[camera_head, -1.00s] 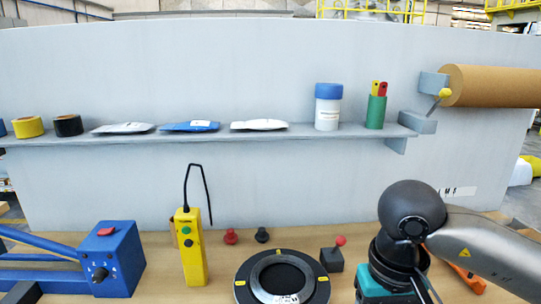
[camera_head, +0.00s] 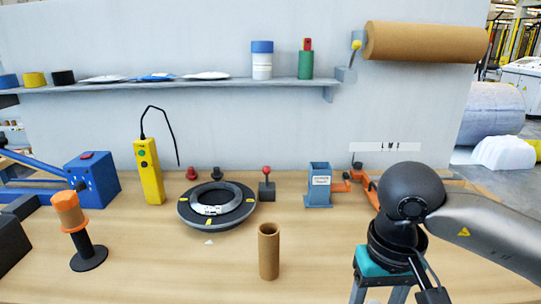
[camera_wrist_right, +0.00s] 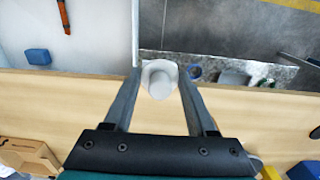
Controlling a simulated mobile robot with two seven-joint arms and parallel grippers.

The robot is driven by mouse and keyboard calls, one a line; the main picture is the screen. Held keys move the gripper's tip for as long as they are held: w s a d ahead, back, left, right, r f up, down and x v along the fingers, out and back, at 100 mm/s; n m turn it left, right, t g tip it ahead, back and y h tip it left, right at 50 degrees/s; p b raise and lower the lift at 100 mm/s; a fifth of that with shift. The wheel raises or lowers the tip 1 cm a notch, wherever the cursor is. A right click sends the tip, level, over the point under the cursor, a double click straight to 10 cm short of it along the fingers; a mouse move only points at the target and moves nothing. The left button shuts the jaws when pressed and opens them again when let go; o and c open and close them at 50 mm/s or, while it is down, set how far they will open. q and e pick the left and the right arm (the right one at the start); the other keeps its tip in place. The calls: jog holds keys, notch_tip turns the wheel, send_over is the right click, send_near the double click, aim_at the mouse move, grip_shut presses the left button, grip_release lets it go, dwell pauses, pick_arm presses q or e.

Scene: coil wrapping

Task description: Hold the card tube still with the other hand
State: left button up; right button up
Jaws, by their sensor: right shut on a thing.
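The card tube (camera_head: 268,250) is a brown, open-topped cylinder standing upright on the wooden table in the head view, near the front middle. My right gripper (camera_head: 383,290) is to the right of the tube and apart from it; its fingertips are cut off by the bottom edge. In the right wrist view, my right gripper (camera_wrist_right: 160,80) has its fingers on either side of a pale rounded thing (camera_wrist_right: 160,78) and is shut on it; I cannot tell what it is. My left gripper is in neither view.
A round black coil ring (camera_head: 217,205) lies behind the tube to the left. A black stand with an orange-brown roll (camera_head: 68,207) is at the left. A yellow pendant (camera_head: 149,172) and a blue holder (camera_head: 319,185) stand farther back. Bare table surrounds the tube.

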jog(key=shift+w+a, duration=0.2)
jog(key=shift+a, duration=0.05)
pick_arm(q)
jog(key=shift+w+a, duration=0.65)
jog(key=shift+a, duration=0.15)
pick_arm(e)
jog(key=shift+w, duration=0.2)
jog(key=w+a+r+m, duration=0.4)
jog(key=w+a+r, duration=0.1)
jog(key=w+a, duration=0.35)
jog(key=w+a+r+m, duration=0.3)
jog(key=w+a+r, duration=0.35)
jog(key=w, duration=0.35)
jog(key=shift+s+f, duration=0.15)
jog(key=shift+f, duration=2.3)
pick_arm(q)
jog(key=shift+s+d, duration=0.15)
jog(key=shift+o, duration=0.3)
